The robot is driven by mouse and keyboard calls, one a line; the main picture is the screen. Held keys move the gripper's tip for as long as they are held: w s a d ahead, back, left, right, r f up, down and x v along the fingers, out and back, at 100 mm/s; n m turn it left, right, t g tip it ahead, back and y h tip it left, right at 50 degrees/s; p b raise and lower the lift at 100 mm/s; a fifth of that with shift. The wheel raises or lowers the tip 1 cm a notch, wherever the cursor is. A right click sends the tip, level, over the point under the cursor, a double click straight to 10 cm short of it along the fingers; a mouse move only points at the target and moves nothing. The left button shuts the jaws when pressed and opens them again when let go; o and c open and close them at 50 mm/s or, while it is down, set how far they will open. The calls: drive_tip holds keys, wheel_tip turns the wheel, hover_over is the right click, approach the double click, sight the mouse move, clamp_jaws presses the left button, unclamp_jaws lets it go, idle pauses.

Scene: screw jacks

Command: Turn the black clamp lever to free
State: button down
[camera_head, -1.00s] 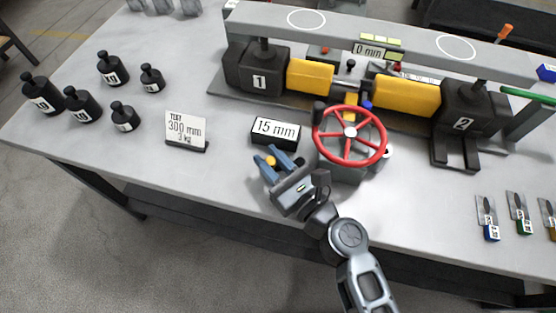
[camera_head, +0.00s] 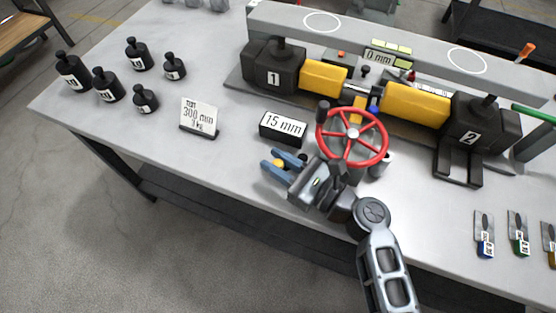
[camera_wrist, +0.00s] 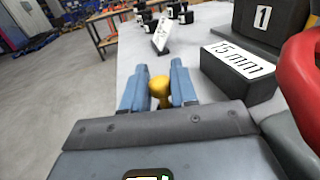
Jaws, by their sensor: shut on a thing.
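My gripper (camera_head: 279,164) is over the front part of the bench, in front of the 15 mm block. Its two blue fingers also show in the wrist view (camera_wrist: 158,88), closed around a round yellow knob (camera_wrist: 159,87). The knob also shows between the fingers in the head view (camera_head: 278,163). I cannot tell whether this knob belongs to the black clamp lever; no lever arm is plain, and my gripper hides what lies under it. A small black part (camera_head: 303,156) shows just beside the fingers. The red handwheel (camera_head: 353,133) is right of my gripper.
The 15 mm block (camera_head: 283,127) lies close behind the fingers. A 300 mm sign (camera_head: 199,117) and several black weights stand to the left. Flat tools lie at right.

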drive_tip(key=shift+r, duration=0.25)
drive_tip(key=c, duration=1)
unclamp_jaws()
drive_tip(key=shift+f, duration=0.1)
drive_tip(key=shift+b+v, duration=0.5)
drive_tip(key=shift+v, duration=3.4)
drive_tip(key=shift+c, duration=0.2)
